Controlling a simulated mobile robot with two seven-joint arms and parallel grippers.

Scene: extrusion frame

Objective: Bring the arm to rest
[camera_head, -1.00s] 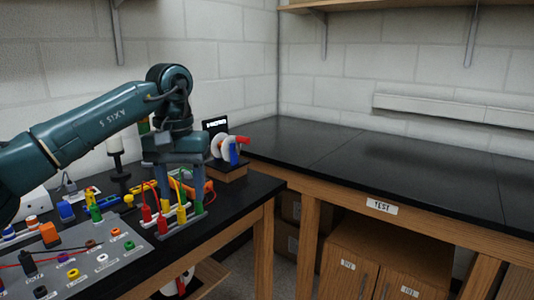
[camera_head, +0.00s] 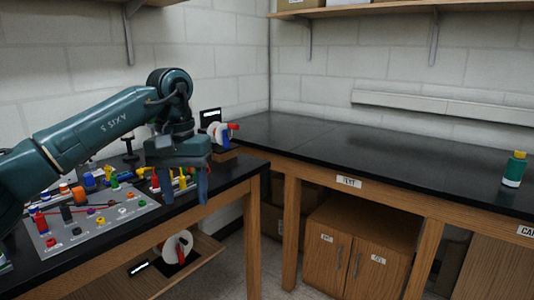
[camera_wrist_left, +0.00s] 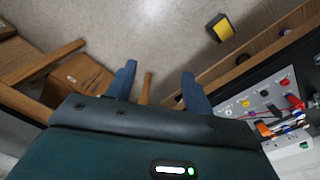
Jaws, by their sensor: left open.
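My left arm comes in from the left in the head view, bent at the elbow with the wrist pointing down. My left gripper (camera_head: 186,188) is open and empty, its two blue fingers hanging near the front edge of the left bench (camera_head: 110,240). In the left wrist view the two fingers of the gripper (camera_wrist_left: 158,85) are spread apart with only floor and furniture behind them. My right gripper is not in view.
A grey panel (camera_head: 100,232) with coloured sockets lies on the left bench, with coloured leads and plugs behind it. Spools (camera_head: 218,133) stand at its far end. The right bench (camera_head: 350,150) is mostly clear, with a green bottle (camera_head: 514,170) at right. A yellow-topped object (camera_wrist_left: 221,28) is on the floor.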

